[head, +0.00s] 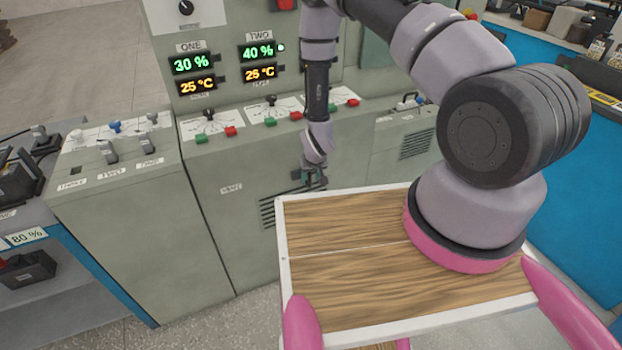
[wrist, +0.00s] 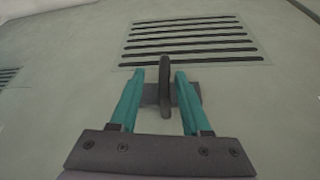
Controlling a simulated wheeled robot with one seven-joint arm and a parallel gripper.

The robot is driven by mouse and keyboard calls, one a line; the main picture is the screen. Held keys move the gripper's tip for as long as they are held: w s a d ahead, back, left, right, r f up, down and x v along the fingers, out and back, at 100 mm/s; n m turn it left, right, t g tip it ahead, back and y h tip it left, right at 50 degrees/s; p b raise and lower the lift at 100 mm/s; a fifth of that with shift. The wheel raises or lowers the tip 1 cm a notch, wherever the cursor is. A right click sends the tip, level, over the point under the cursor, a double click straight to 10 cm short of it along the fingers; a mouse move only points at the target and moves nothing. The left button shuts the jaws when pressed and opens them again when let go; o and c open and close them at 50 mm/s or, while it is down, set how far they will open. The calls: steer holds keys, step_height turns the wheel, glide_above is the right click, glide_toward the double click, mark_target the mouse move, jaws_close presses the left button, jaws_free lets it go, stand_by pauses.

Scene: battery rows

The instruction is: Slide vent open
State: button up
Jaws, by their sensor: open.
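The vent is a set of dark horizontal slats (wrist: 192,40) on the grey-green cabinet front in the wrist view. Part of the slats (head: 267,210) shows in the head view, partly hidden by my gripper and the wooden top. A dark upright handle (wrist: 165,80) stands just below the slats. My gripper (wrist: 163,75) is open, with one teal finger on each side of the handle. Small gaps seem to show between the fingers and the handle. In the head view my gripper (head: 312,178) is at the cabinet front, and the handle cannot be made out there.
A label (head: 231,188) is left of the vent. Switches and red and green buttons (head: 270,112) line the ledge above. Another slatted grille (head: 416,144) is on the cabinet to the right. My wood-topped base with its white rim (head: 283,240) is close in front.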

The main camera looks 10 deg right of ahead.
steer(key=v, duration=0.9)
steer(key=shift+r, duration=0.35)
steer(key=w+d+r+m+t+y, duration=0.1)
steer(key=d+r, duration=0.2)
steer(key=r, duration=1.3)
steer(key=w+d+r+m, duration=0.2)
steer(key=r, duration=1.5)
steer(key=s+d+r+m, duration=0.1)
steer(key=s+d+r, duration=0.2)
steer(key=s+r, duration=0.7)
steer(key=s+d+r+m+t, duration=0.1)
steer(key=s+d+r, duration=0.3)
steer(key=s+r, duration=0.6)
steer(key=shift+s+d+r+t+y, duration=0.2)
steer(key=shift+s+r+t+y, duration=0.15)
steer(key=shift+s, duration=0.75)
